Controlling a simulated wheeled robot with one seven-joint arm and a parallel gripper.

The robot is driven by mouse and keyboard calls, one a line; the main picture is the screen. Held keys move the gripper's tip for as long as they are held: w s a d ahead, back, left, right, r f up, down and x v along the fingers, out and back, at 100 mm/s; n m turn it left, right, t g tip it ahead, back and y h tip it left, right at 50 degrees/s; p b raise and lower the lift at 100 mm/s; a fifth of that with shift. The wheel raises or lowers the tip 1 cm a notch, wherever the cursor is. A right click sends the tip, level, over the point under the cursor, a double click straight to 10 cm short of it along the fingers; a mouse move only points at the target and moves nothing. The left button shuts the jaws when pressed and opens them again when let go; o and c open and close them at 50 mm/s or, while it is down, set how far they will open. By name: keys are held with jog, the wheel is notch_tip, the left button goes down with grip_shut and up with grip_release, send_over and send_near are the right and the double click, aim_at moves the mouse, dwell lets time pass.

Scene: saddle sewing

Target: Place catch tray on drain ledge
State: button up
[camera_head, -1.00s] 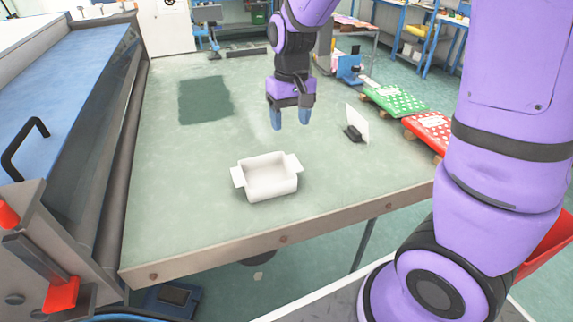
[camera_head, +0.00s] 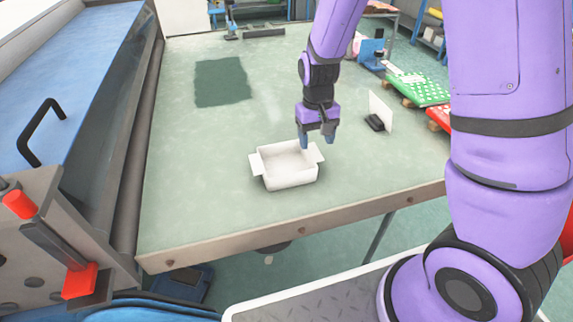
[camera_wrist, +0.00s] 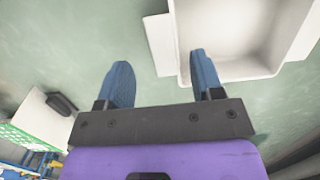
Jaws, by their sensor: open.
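The white catch tray (camera_head: 290,182), a rectangular open box with a flat tab on each side, sits on the green table near its front edge. In the wrist view the tray (camera_wrist: 232,69) fills the upper right. My gripper (camera_head: 318,145) points down by the tray's right tab. It is open and empty, with blue fingertips; in the wrist view (camera_wrist: 160,82) the right finger is beside the tray's tab and the left finger is over bare table. I cannot tell whether a finger touches the tray. I cannot make out a drain ledge for certain.
A dark green patch (camera_head: 221,82) lies on the table behind the tray. A white card in a black stand (camera_head: 376,123) stands to the right. A grey and blue machine with a black handle (camera_head: 28,140) borders the table's left side. The table's middle is clear.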

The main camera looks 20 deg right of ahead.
aim_at(314, 151)
jog(key=f, duration=0.4)
jog(key=shift+s+a+f, duration=0.15)
jog(key=shift+s+a, duration=0.1)
grip_shut()
jog(key=shift+r, duration=0.2)
